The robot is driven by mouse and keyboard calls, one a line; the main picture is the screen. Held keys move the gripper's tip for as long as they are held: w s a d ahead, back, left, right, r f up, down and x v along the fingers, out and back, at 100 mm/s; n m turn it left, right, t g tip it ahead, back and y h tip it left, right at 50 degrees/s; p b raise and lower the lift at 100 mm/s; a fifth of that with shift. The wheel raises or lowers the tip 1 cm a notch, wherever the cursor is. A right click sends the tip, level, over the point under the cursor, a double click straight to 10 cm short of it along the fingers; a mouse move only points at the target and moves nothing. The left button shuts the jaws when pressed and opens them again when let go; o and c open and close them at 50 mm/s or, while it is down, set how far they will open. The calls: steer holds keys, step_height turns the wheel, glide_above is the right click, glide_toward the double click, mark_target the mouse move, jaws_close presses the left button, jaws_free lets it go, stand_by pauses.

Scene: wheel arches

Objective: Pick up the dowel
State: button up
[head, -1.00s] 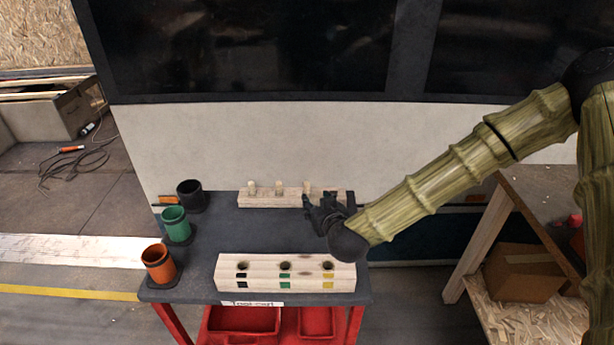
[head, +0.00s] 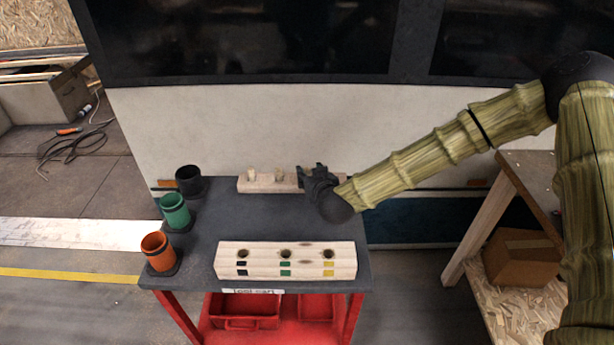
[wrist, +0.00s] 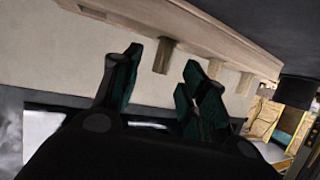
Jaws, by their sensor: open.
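Light wooden dowels stand upright in the wooden rack (head: 265,187) at the back of the cart top. The left dowel (head: 252,174) and the middle dowel (head: 279,175) show clear; the right-hand one is hidden behind my gripper (head: 312,172) in the head view. In the wrist view, which is turned over, the nearest dowel (wrist: 163,55) shows in the gap between the open fingers of my gripper (wrist: 162,70), seemingly a little beyond their tips. Two more dowels (wrist: 214,67) (wrist: 244,84) show to its right. My gripper is empty.
A wooden block (head: 286,262) with three holes and coloured marks lies at the cart's front. Black (head: 189,181), green (head: 174,211) and orange (head: 158,252) cups stand along the left edge. The vehicle's white side panel (head: 230,130) is close behind the rack. The cart's middle (head: 255,220) is clear.

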mark_target(308, 171)
steer(key=shift+p+x, duration=0.4)
steer(key=shift+x, duration=1.75)
steer(key=shift+s, duration=0.1)
steer(key=c, duration=0.8)
